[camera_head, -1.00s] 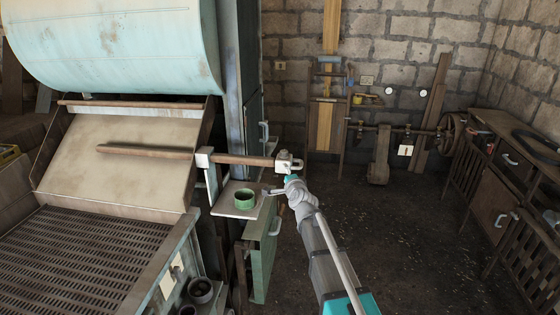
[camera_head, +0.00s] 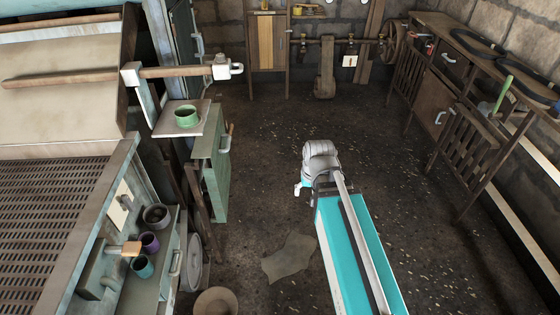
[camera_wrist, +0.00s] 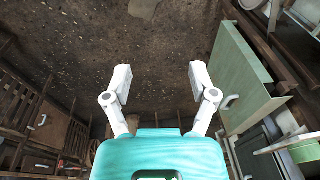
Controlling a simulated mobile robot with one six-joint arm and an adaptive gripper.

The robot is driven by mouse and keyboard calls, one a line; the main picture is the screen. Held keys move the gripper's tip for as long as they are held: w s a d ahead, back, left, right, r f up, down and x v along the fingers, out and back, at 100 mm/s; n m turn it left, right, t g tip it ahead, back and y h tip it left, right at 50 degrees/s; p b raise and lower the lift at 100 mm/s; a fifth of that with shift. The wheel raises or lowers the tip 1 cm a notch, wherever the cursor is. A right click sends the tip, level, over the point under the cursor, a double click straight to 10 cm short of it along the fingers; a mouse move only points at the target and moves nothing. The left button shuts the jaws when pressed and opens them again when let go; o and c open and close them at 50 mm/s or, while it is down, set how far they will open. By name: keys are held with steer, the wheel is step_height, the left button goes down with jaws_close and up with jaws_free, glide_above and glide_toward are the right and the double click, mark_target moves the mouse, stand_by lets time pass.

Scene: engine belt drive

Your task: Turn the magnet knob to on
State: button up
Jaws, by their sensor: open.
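I cannot tell for certain which part is the magnet knob. A tan block-like knob (camera_head: 131,248) sticks out from a grey box on the machine's side at lower left in the head view. A pale plate with a small lever (camera_head: 122,204) is on the machine's side above it. My gripper (camera_wrist: 160,82) is open and empty over bare floor in the wrist view. In the head view my arm is folded over the floor, well to the right of both parts, and the fingers are mostly hidden. Neither part shows clearly in the wrist view.
A green cup (camera_head: 187,117) stands on a small shelf beside a green cabinet door (camera_head: 212,178), which also shows in the wrist view (camera_wrist: 240,75). Several small pots and a bucket (camera_head: 215,302) are at lower left. A workbench (camera_head: 470,120) lines the right.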

steer(key=shift+n+g+h, duration=0.3)
steer(key=shift+g+h, duration=0.1)
steer(key=shift+g, duration=0.4)
steer(key=s+d, duration=0.1)
steer(key=s, duration=0.1)
steer(key=s+d+f, duration=0.1)
steer(key=s, duration=0.1)
steer(key=shift+s+d, duration=0.1)
steer(key=shift+d, duration=0.25)
